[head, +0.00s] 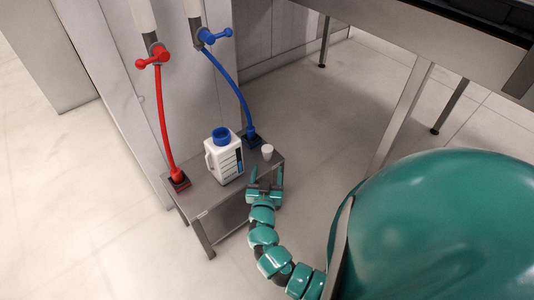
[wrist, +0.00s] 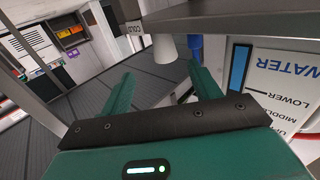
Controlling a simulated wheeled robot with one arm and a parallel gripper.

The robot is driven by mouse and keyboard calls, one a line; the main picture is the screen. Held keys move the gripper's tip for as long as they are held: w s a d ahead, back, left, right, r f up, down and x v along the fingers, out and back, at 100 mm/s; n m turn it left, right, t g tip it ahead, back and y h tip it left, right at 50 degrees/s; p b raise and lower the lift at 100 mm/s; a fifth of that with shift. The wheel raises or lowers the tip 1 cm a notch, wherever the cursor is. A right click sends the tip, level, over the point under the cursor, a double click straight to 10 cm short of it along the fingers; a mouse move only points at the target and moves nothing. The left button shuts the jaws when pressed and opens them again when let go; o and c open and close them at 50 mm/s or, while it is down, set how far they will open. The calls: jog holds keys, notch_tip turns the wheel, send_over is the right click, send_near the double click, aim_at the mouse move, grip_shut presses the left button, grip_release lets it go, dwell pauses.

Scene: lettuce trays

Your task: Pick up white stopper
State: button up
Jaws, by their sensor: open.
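The white stopper (head: 267,152) stands upright on the small grey table (head: 205,196), near its right end. My gripper (head: 267,172) is at the table's front edge, just in front of the stopper, with its two teal fingers spread. The wrist view looks upside down. There, a white cylinder that looks like the stopper (wrist: 165,48) shows beyond and between the fingertips of my gripper (wrist: 160,74). The fingers are apart from it and nothing is held.
A white jug (head: 224,160) with a blue cap stands left of the stopper; its label (wrist: 285,80) is close at the right in the wrist view. A red hose (head: 162,120) and a blue hose (head: 232,90) run down to the table. A larger table (head: 440,45) stands at right.

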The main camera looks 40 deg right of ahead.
aim_at(267, 155)
jog(key=x, duration=0.4)
jog(key=shift+w+d, duration=0.1)
jog(key=shift+w, duration=0.1)
jog(key=shift+w+a+b+x, duration=0.15)
jog(key=shift+b+x, duration=0.15)
jog(key=shift+x, duration=1)
jog(key=shift+w+a+b+x, duration=0.15)
jog(key=shift+b+x, duration=0.15)
jog(key=shift+x, duration=1.05)
jog(key=shift+r, duration=0.1)
jog(key=shift+c, duration=0.4)
jog(key=c, duration=1)
